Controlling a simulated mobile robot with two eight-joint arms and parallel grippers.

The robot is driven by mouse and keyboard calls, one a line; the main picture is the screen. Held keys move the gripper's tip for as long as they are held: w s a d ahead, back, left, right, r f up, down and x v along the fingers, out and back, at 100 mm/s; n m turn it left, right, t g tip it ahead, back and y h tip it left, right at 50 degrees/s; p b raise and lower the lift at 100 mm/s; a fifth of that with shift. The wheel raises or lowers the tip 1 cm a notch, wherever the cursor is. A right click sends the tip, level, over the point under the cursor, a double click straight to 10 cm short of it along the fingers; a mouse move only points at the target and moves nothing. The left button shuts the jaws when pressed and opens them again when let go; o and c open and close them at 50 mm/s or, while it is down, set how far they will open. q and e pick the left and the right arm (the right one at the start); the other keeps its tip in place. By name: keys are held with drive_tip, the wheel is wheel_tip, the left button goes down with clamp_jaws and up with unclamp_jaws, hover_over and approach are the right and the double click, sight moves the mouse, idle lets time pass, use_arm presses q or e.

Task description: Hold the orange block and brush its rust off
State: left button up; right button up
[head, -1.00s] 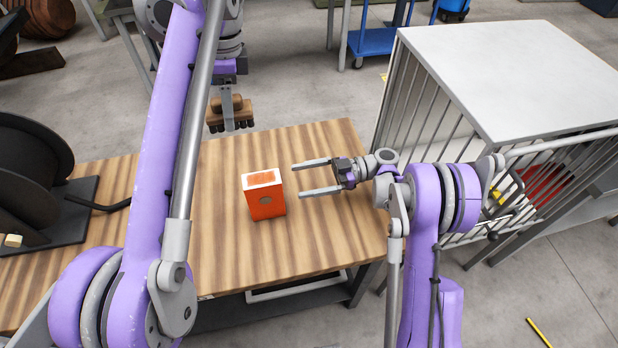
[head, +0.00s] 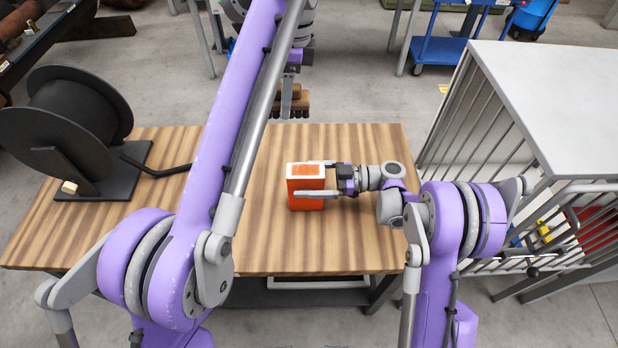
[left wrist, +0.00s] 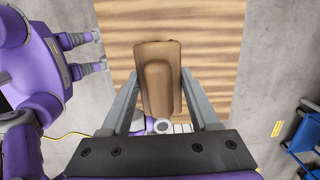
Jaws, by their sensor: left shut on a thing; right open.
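The orange block (head: 307,187) stands upright on the wooden table, with a pale rim around an orange patch on its top face. My right gripper (head: 312,178) reaches in from the right. Its open fingers lie on the near and far sides of the block; contact is unclear. My left gripper (head: 290,92) is beyond the block, above the table's far edge, shut on a brown brush (head: 291,105). In the left wrist view, the brush (left wrist: 157,80) sits between the fingers, back toward the camera. The orange block is not visible there.
The wooden table (head: 255,250) has clear surface around the block. A black reel (head: 70,120) with a dark bent rod stands on its left. A barred cage with a white top (head: 555,90) stands to the right. A blue cart (head: 450,50) is behind.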

clamp_jaws()
idle(0.3)
idle(0.6)
